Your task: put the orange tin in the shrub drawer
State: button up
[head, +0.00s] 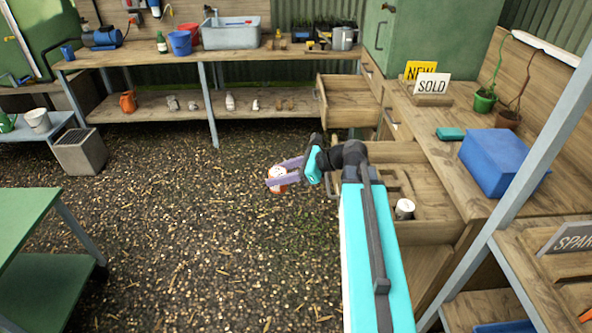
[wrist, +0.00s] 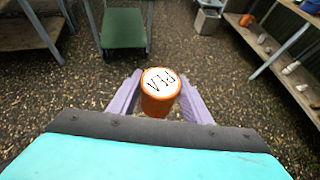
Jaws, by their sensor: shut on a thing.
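The orange tin (head: 279,187) has a white lid lettered "PEA", readable in the wrist view (wrist: 158,106). My gripper (head: 275,174) is shut on it, with a purple finger on either side, also in the wrist view (wrist: 160,77). The tin is held over the gravel, left of the drawers. One open drawer (head: 340,98) sticks out under the bench at the back. A nearer open drawer (head: 432,232) has wooden dividers and a white-lidded tin (head: 404,208) in it; my arm partly hides it. I see no readable shrub label on either drawer.
The right bench (head: 440,112) bears "NEW" and "SOLD" cards (head: 431,86), a blue box (head: 503,160) and potted plants. A grey post (head: 520,185) stands at the right. A green table (head: 25,222) is at the left. The gravel between is clear.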

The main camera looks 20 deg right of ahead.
jog(key=f+b, duration=0.1)
jog(key=a+f, duration=0.1)
jog(key=a+f+b, duration=0.1)
jog(key=shift+f+b, duration=0.35)
